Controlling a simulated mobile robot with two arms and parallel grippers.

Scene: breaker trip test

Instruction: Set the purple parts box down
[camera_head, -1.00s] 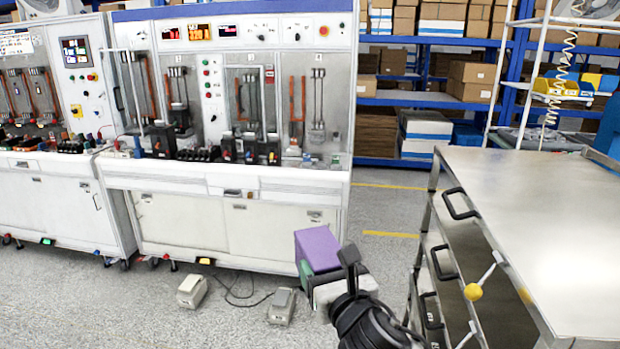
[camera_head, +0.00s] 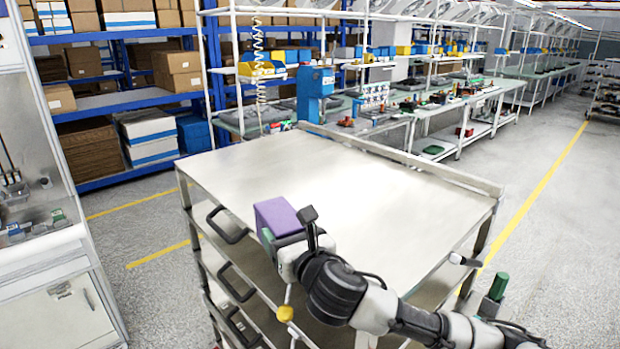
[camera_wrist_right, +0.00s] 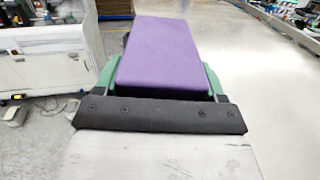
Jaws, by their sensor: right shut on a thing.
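The purple parts box (camera_head: 275,216) is in my right gripper (camera_head: 285,240). In the head view it appears in front of the near left part of the steel cart top (camera_head: 340,185); I cannot tell its height or whether it touches the top. In the right wrist view the purple box (camera_wrist_right: 160,55) sits between the green fingers of my right gripper (camera_wrist_right: 160,80), which is shut on it. The box's underside is hidden. My left gripper is not in view.
The cart top looks bare. A white test cabinet (camera_head: 60,290) stands at left. Shelves with cartons (camera_head: 90,150) and workbenches (camera_head: 470,105) are behind.

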